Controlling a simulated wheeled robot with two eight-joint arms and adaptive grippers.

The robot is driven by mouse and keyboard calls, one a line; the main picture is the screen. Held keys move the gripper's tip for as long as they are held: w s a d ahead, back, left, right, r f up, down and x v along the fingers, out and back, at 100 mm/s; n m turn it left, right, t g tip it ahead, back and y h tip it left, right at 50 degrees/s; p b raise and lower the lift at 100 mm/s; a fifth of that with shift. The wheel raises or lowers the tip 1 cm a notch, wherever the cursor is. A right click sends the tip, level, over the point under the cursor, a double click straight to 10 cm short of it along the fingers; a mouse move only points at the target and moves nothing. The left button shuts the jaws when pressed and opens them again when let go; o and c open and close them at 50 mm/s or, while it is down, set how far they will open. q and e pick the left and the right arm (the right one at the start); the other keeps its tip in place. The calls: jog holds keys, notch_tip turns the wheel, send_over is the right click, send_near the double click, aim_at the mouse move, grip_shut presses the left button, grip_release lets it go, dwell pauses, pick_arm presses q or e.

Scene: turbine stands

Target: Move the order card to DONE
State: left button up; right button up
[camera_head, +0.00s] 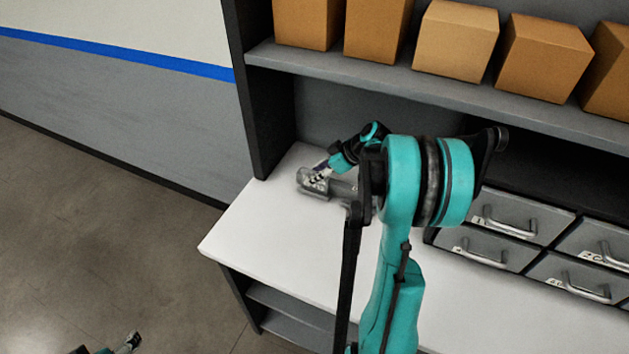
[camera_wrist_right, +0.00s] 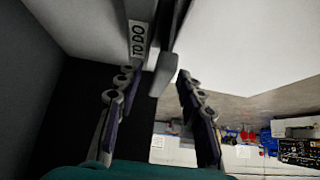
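A grey holder (camera_head: 313,188) stands on the white table near its back left corner. In the right wrist view the holder (camera_wrist_right: 139,12) bears a "TO DO" label (camera_wrist_right: 138,38). My right gripper (camera_head: 320,170) is at the holder; in its wrist view the two fingers are apart, with a grey part of the holder between and just beyond the tips. I cannot make out the order card or a DONE label; my right arm hides the table to the right of the holder. Part of my left gripper (camera_head: 130,344) shows at the bottom left edge, away from the table.
The white table (camera_head: 245,225) is clear at its front left. A shelf (camera_head: 400,80) with several cardboard boxes (camera_head: 455,40) hangs above. Grey drawers (camera_head: 490,245) stand on the right of the table. A dark upright panel (camera_head: 250,110) bounds the left side.

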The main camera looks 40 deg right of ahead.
grip_shut()
jog(key=shift+r+p, duration=0.5)
jog(key=shift+r, duration=0.25)
jog(key=shift+r+p, duration=0.55)
jog(key=shift+r, duration=0.25)
jog(key=shift+s+d, duration=0.2)
jog(key=s+d+r+p, duration=0.35)
jog(key=s+d, duration=0.25)
jog(key=s, duration=0.6)
jog(key=shift+s+d+f+b, duration=0.15)
jog(key=shift+s+f+b, duration=0.1)
jog(key=shift+f+b, duration=0.9)
jog(key=shift+s+d+f+b, duration=0.1)
jog(key=shift+s+f+b, duration=0.1)
jog(key=shift+f+b, duration=0.9)
